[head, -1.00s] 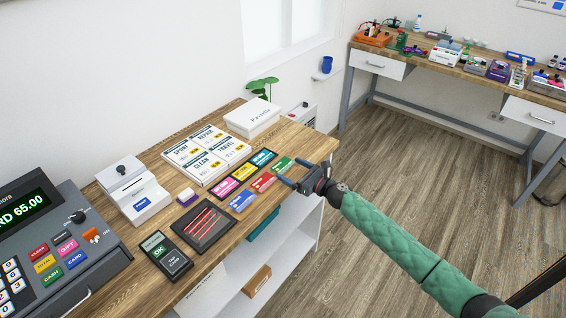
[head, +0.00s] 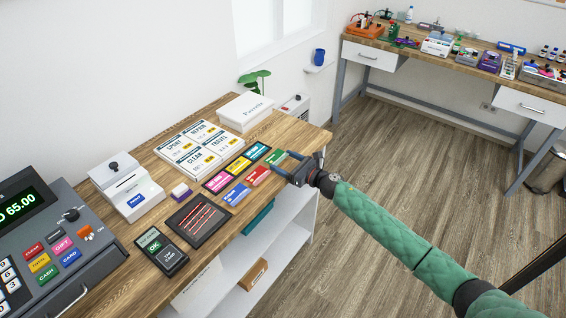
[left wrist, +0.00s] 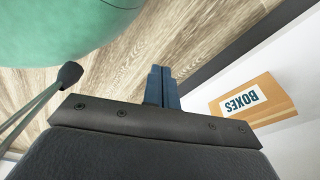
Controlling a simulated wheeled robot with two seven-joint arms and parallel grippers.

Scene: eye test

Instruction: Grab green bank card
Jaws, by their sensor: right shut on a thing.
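The green bank card (head: 275,157) lies at the right end of the front row of cards on the wooden counter, near its front edge. My right gripper (head: 283,163) reaches in from the right at the counter edge, its two dark blue fingers on either side of the green card's near end. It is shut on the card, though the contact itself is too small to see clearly. My left gripper (left wrist: 161,88) shows in the left wrist view with its blue fingers together and nothing between them. It is outside the head view.
A red card (head: 258,175) and a blue card (head: 237,194) lie left of the green one. A black tray (head: 197,222), card terminal (head: 161,252) and cash register (head: 66,250) stand further left. A cardboard box (left wrist: 252,101) sits on a white shelf below.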

